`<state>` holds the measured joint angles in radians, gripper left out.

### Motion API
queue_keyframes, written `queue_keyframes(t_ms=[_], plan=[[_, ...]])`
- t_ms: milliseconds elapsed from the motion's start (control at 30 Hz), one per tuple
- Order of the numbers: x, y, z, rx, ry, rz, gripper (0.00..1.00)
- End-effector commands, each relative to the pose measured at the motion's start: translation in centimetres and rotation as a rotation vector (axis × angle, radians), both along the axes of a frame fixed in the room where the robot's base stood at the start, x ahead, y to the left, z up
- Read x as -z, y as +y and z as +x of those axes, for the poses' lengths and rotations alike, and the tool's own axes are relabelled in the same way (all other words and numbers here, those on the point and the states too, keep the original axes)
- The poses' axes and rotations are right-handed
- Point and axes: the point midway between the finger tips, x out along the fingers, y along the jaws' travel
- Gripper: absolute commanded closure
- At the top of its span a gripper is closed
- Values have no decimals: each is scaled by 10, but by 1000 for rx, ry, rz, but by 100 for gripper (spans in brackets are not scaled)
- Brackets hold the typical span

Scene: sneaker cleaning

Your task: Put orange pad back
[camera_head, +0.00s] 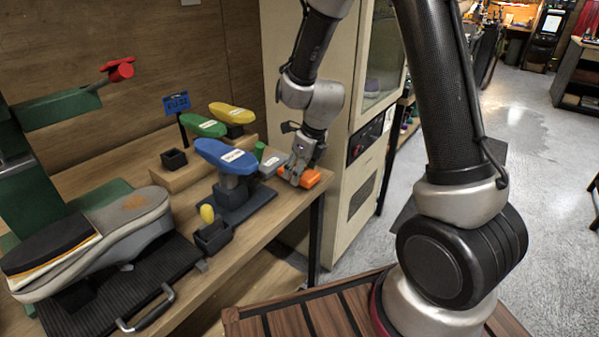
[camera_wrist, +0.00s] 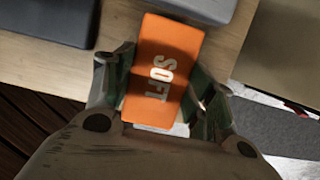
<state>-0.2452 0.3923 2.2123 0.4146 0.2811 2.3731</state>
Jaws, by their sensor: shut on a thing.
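The orange pad (camera_head: 312,178) is at the right end of the wooden workbench, near its front edge. In the wrist view the orange pad (camera_wrist: 165,70) shows the word "SOFT" and lies between my two fingers. My gripper (camera_head: 292,172) is shut on it, with a finger on each long side. In the wrist view my gripper (camera_wrist: 163,95) covers part of the pad's sides. I cannot tell whether the pad touches the bench top.
A grey pad (camera_head: 266,167) lies just left of the orange one, with a green cylinder (camera_head: 259,151) behind. A blue shoe form (camera_head: 226,156) stands further left on a dark base (camera_head: 240,206). A sneaker (camera_head: 125,228) is at the far left. A cream cabinet (camera_head: 345,215) stands close behind right.

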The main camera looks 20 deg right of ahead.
Motion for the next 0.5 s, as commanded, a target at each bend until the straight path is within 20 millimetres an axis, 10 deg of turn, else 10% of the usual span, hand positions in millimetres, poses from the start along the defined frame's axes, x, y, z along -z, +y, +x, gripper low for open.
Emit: queue_keyframes(t_ms=[433,467,500], plan=[[11,0,0,2,-1,0,75],[11,0,0,2,-1,0,41],[11,0,0,1,-2,1,34]])
